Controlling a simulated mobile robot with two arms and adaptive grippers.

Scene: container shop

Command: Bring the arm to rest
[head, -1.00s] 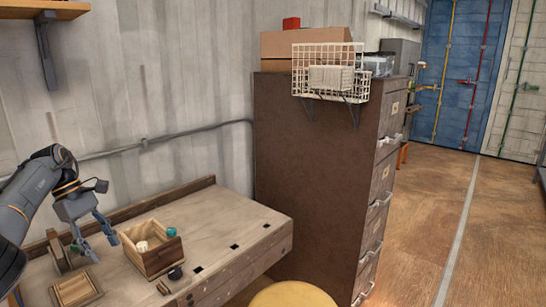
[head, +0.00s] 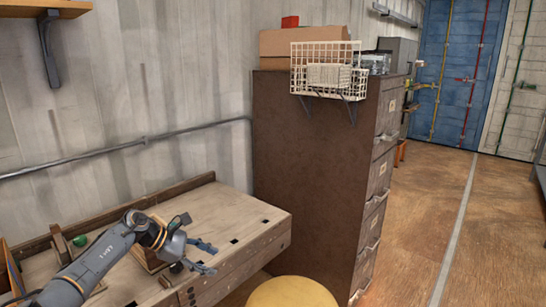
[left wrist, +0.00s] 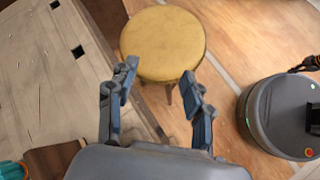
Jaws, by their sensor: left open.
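My left arm reaches in from the lower left over the workbench (head: 235,215) in the head view. Its left gripper (head: 209,259) is open and empty, near the bench's front edge. In the left wrist view the two fingers of the left gripper (left wrist: 158,72) stand apart with nothing between them, and the bench edge and stool lie below. My right gripper is not in view.
A wooden box (head: 140,258) is mostly hidden behind my arm. A green thing (head: 80,240) sits at the bench's left. A yellow stool (head: 292,292) stands before the bench, also in the left wrist view (left wrist: 163,42). A brown cabinet (head: 310,170) stands right.

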